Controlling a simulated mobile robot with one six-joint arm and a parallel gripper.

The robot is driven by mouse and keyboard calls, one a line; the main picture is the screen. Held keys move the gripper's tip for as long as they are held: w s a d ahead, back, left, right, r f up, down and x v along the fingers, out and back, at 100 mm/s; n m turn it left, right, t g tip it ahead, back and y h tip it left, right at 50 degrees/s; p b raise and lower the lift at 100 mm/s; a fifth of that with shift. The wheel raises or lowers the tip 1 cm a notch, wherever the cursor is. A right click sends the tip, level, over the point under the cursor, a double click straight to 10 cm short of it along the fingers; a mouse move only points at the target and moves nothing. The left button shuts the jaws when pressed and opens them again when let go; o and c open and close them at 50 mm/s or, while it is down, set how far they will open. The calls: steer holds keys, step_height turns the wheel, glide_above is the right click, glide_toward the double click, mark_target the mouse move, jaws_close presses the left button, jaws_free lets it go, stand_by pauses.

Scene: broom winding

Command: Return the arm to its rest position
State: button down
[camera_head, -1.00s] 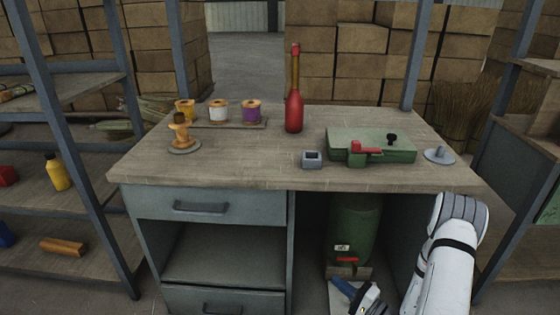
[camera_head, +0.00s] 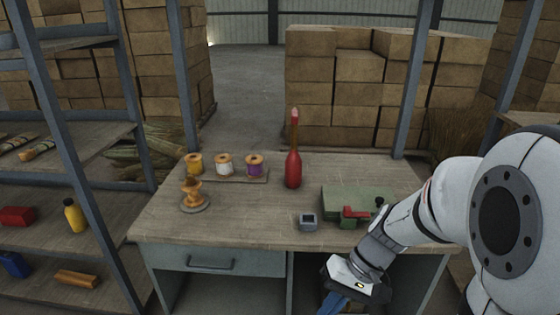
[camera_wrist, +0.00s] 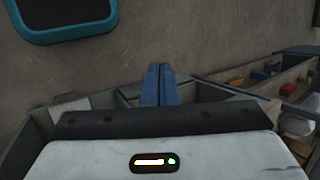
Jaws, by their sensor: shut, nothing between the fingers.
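My gripper (camera_head: 333,303) hangs low in front of the workbench (camera_head: 240,225), with its blue fingers pointing down at the bottom edge of the head view. In the wrist view the two blue fingers (camera_wrist: 160,84) lie side by side, shut and empty. The gripper is apart from everything on the bench top.
Shelves (camera_head: 75,160) stand at left. A teal-rimmed dark panel (camera_wrist: 62,15) shows in the wrist view.

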steer(key=s+d+r+t+h+p, duration=0.1)
steer(key=d+r+t+h+p, duration=0.1)
steer(key=r, duration=0.5)
steer(key=s+d+r+t+h+p, duration=0.1)
steer(key=d+r+t+h+p, duration=0.2)
steer(key=r, duration=0.5)
steer(key=shift+s+d+h+p, duration=0.25)
steer(key=shift+h+p, duration=0.35)
steer(key=shift+p, duration=0.3)
steer(key=c, duration=2.2)
jaws_free()
